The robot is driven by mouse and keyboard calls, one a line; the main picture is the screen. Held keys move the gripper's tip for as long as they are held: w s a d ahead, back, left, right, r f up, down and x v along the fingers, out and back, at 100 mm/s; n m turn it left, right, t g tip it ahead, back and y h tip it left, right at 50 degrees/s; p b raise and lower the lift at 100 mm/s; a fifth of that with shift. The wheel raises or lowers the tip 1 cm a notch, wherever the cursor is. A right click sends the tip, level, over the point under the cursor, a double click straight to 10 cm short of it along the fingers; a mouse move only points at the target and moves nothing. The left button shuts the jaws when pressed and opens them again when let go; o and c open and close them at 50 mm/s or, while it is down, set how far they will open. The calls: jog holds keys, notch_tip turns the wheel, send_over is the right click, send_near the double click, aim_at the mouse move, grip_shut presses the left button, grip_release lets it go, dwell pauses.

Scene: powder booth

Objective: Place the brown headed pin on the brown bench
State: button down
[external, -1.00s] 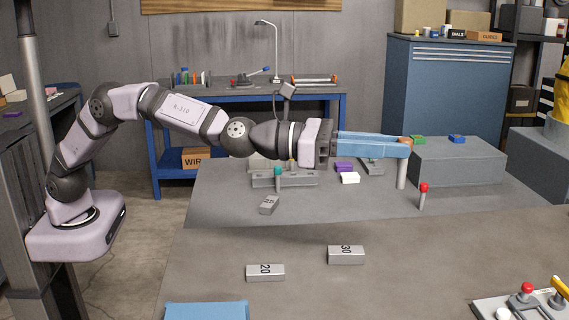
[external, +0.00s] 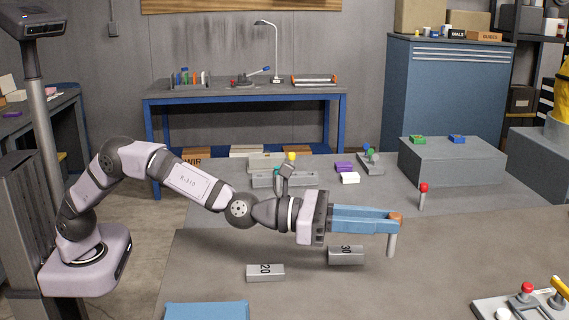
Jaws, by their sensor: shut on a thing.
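The brown headed pin (external: 392,242) is upright in my gripper (external: 396,217), its brown head between the blue fingertips and its grey shaft hanging below. My gripper is shut on the head. The pin is over the near, brownish-grey bench top (external: 450,260), right of the block marked 30. I cannot tell whether the shaft's lower end touches the surface.
Blocks marked 30 (external: 345,255) and 20 (external: 265,272) lie under and near my arm. A red headed pin (external: 423,196) stands behind right. A switch panel (external: 525,304) is front right, a blue object (external: 207,311) front left. Bench around the pin is clear.

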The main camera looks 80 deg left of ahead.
jog(key=shift+f, duration=4.8)
jog(key=shift+f, duration=0.15)
jog(key=c, duration=2)
grip_release()
jog(key=o, duration=0.4)
jog(key=shift+r, duration=0.2)
jog(key=shift+s+f, duration=0.1)
jog(key=shift+s, duration=0.2)
jog(key=shift+o, duration=0.6)
jog(key=b+v, duration=0.3)
jog(key=v, duration=0.8)
jog(key=shift+s+a, duration=0.15)
jog(key=shift+s, duration=0.05)
